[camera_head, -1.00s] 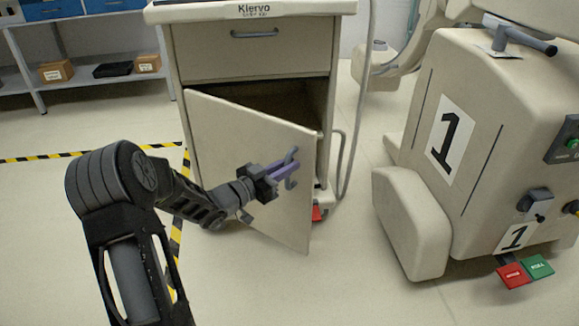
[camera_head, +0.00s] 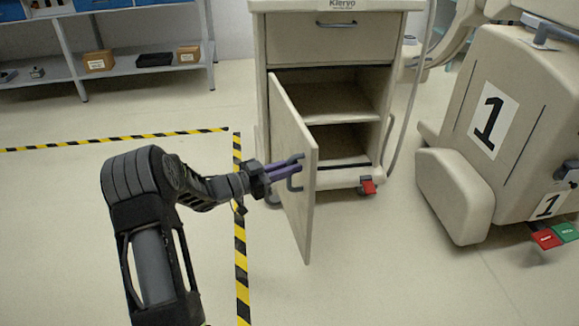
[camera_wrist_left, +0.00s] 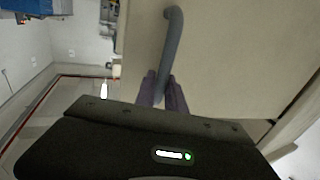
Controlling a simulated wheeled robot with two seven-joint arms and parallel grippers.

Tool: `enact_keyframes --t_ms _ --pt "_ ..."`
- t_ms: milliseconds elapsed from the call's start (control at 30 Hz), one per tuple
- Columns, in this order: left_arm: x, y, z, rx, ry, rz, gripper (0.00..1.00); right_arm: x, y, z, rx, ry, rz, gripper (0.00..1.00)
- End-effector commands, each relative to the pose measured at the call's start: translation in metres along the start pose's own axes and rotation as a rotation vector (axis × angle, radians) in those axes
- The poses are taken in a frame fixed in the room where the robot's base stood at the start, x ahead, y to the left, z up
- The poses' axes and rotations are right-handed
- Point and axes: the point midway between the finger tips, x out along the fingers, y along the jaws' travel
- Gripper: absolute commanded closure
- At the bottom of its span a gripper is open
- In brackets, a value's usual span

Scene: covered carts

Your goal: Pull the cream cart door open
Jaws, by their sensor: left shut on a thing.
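The cream cart (camera_head: 390,50) stands at the top middle of the head view. Its door (camera_head: 288,140) is hinged at the left and swung wide open, so the two-shelf inside shows and looks empty. My left gripper (camera_head: 294,171) is shut on the grey door handle (camera_head: 296,183) on the door's outer face. In the left wrist view the purple fingers (camera_wrist_left: 162,92) close around the lower part of the curved handle (camera_wrist_left: 172,45), with the door face (camera_wrist_left: 230,60) behind it. My right gripper is not in view.
A big cream machine marked 1 (camera_head: 492,110) stands at the right. A shelf rack (camera_head: 110,72) with boxes is at the back left. The floor in front of the cart is clear.

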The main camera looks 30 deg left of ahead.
Motion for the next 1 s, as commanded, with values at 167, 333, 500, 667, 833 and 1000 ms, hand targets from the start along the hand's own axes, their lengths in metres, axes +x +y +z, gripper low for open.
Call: enact_keyframes --t_ms 167,333,500,667,833,1000 --pt "0.002 0.002 0.001 -0.003 0.002 0.024 1.00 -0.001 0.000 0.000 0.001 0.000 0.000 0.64" --pt "0.001 0.002 0.001 -0.003 0.001 0.025 1.00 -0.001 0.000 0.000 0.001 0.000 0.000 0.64" --pt "0.001 0.002 0.001 -0.002 0.001 0.024 0.81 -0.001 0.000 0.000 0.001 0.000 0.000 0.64" --pt "0.001 0.001 0.001 -0.001 0.001 0.020 0.77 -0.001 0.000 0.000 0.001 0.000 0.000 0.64" --pt "0.000 0.000 0.000 -0.001 0.000 0.018 0.77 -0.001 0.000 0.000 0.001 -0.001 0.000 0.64" --pt "-0.012 -0.001 -0.001 -0.001 0.000 0.016 0.77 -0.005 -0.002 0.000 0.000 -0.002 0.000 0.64"
